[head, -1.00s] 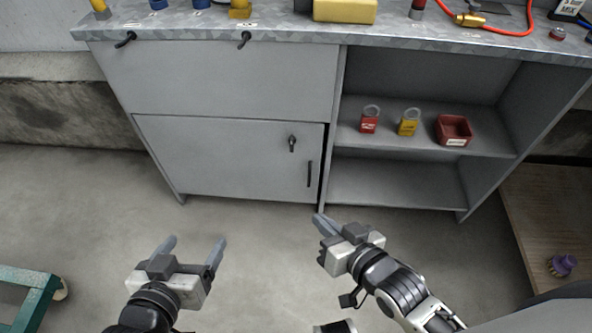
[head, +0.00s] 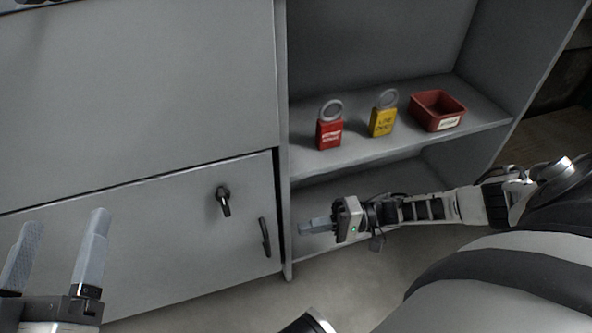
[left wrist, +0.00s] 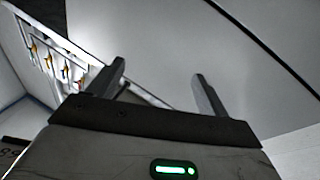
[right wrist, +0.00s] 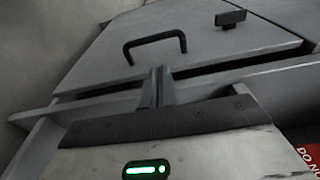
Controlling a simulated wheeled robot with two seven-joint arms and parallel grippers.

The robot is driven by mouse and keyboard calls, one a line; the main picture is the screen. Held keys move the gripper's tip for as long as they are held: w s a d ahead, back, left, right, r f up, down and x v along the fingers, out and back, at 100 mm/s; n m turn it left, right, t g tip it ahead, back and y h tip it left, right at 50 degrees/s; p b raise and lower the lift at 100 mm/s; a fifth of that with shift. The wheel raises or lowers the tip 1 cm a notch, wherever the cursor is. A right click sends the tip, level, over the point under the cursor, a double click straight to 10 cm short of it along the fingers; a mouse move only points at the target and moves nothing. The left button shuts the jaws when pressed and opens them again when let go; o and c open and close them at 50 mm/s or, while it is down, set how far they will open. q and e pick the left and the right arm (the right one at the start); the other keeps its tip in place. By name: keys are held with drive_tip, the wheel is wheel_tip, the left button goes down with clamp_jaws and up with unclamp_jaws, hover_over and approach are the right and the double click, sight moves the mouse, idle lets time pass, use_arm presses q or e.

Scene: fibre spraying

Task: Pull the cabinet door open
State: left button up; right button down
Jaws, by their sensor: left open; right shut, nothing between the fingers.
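The grey cabinet door (head: 165,235) is the lower left panel in the head view. It carries a dark latch knob (head: 223,199) and a black bar handle (head: 265,237) near its right edge. A narrow dark gap runs along that edge. The handle (right wrist: 155,42) and knob (right wrist: 231,18) also show in the right wrist view. My right gripper (head: 303,228) is shut and empty, pointing left just right of the door edge, apart from the handle. Its fingers (right wrist: 158,82) point towards the gap. My left gripper (head: 65,222) is open and empty at the lower left.
The open shelf (head: 400,142) right of the door holds a red padlock (head: 329,134), a yellow padlock (head: 383,121) and a red bin (head: 437,112). An upright divider (head: 283,130) stands between door and shelves. Clear floor (head: 205,302) lies below.

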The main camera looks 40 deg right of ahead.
sight(275, 234)
use_arm(q)
drive_tip(key=shift+a+r+m+t+h+b, duration=0.1)
drive_tip(key=shift+r+m+t+h+b, duration=0.4)
drive_tip(key=shift+r, duration=0.3)
use_arm(e)
drive_tip(key=shift+x, duration=3.95)
drive_tip(key=shift+s, duration=0.1)
